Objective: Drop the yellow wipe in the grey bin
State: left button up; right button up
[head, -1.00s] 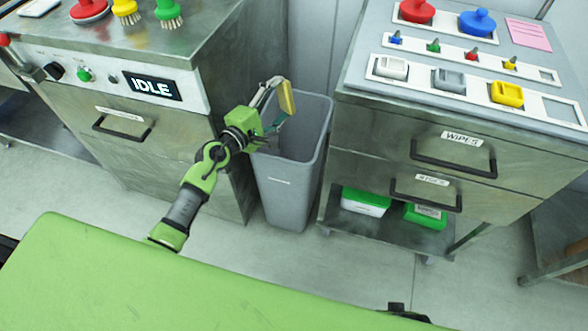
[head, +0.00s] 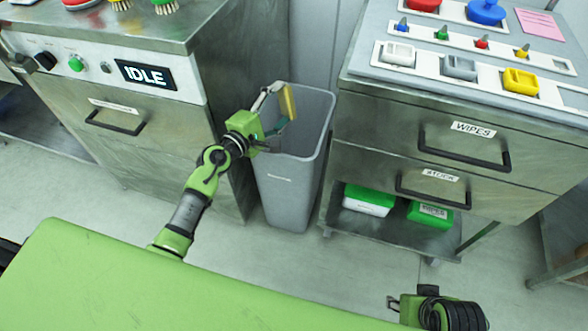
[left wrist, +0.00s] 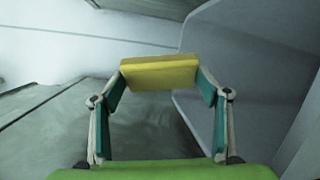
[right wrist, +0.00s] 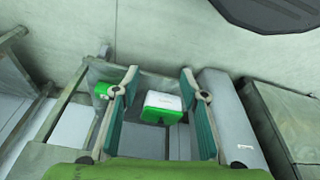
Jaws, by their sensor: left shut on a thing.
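The yellow wipe (head: 288,100) is a small flat block gripped between the fingertips of my left gripper (head: 276,110). In the head view it appears over the opening of the grey bin (head: 288,197), towards its back left rim. The left wrist view shows the wipe (left wrist: 158,74) spanning the two fingers, with the bin wall (left wrist: 255,75) to the right; its height over the rim is hard to tell. My right gripper (head: 393,304) is at the bottom right of the head view. Its fingers are apart and empty in the right wrist view (right wrist: 160,95).
A steel cabinet with an IDLE display (head: 146,76) stands left of the bin. A drawer unit labelled WIPES (head: 473,129) stands to the right, with coloured tools on top and green-and-white boxes (head: 368,200) on its lower shelf. Floor in front is clear.

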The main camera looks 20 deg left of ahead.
pick_arm(q)
jog(key=shift+f, duration=0.45)
pick_arm(e)
jog(key=shift+v, duration=1.5)
jog(key=shift+w, duration=0.1)
pick_arm(q)
jog(key=o, duration=1.2)
notch_tip(320, 180, up, 10)
